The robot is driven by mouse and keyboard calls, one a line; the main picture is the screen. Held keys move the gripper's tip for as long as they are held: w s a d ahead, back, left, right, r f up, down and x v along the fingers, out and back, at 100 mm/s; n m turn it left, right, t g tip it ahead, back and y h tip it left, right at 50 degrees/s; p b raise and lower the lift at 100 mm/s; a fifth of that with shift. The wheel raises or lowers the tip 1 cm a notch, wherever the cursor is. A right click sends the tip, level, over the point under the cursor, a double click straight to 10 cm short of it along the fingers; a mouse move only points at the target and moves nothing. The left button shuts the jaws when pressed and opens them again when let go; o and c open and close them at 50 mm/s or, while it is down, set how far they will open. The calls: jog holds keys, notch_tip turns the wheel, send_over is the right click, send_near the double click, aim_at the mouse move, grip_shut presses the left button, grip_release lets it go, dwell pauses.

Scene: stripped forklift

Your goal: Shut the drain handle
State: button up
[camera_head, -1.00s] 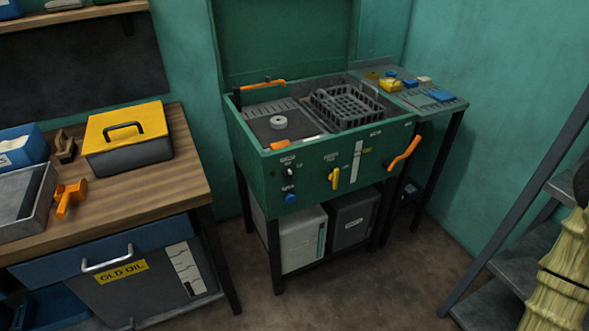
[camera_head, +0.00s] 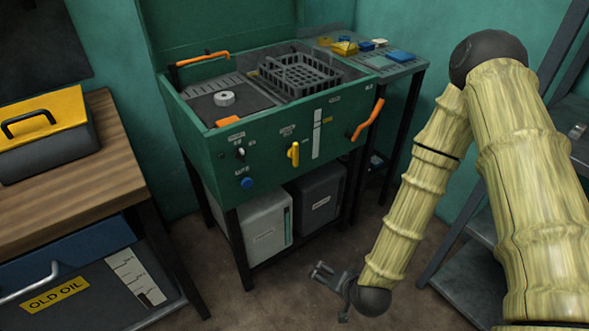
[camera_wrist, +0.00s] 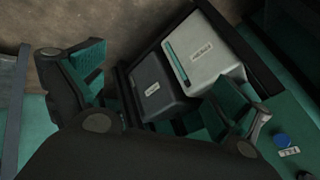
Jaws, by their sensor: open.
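The green parts washer (camera_head: 225,150) stands ahead with its lid up. On its front are an orange lever handle (camera_head: 368,120) at the right, tilted up to the right, and an upright yellow handle (camera_head: 293,153) near the middle. Their small labels are too small to read, so I cannot tell which is the drain handle. My gripper (camera_head: 331,291) is open and empty, low in front of the washer, below and apart from both handles. In the wrist view my gripper's open fingers (camera_wrist: 160,76) face the shelf under the washer; neither handle shows there.
A white container (camera_head: 262,222) and a dark one (camera_head: 318,197) stand under the washer. A blue knob (camera_head: 246,183) is on its front left. A wooden workbench (camera_head: 120,170) with a yellow-lidded toolbox (camera_head: 45,125) is at left. Grey steps (camera_head: 460,275) stand at right.

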jog(key=w+a+r+m+t+y+b, duration=0.1)
jog(key=w+a+r+m+t+b, duration=0.2)
jog(key=w, duration=0.4)
jog(key=w+a+r+m+t+b, duration=0.2)
jog(key=w+a+r+b, duration=0.15)
jog(key=w, duration=0.35)
jog(key=m+t+b, duration=0.5)
jog(key=t+b, duration=0.1)
jog(key=b, duration=0.1)
send_near(296, 157)
jog(key=b+x, duration=0.1)
jog(key=x, duration=0.9)
jog(key=shift+w, duration=0.4)
jog(key=shift+c, duration=0.2)
jog(key=c, duration=0.9)
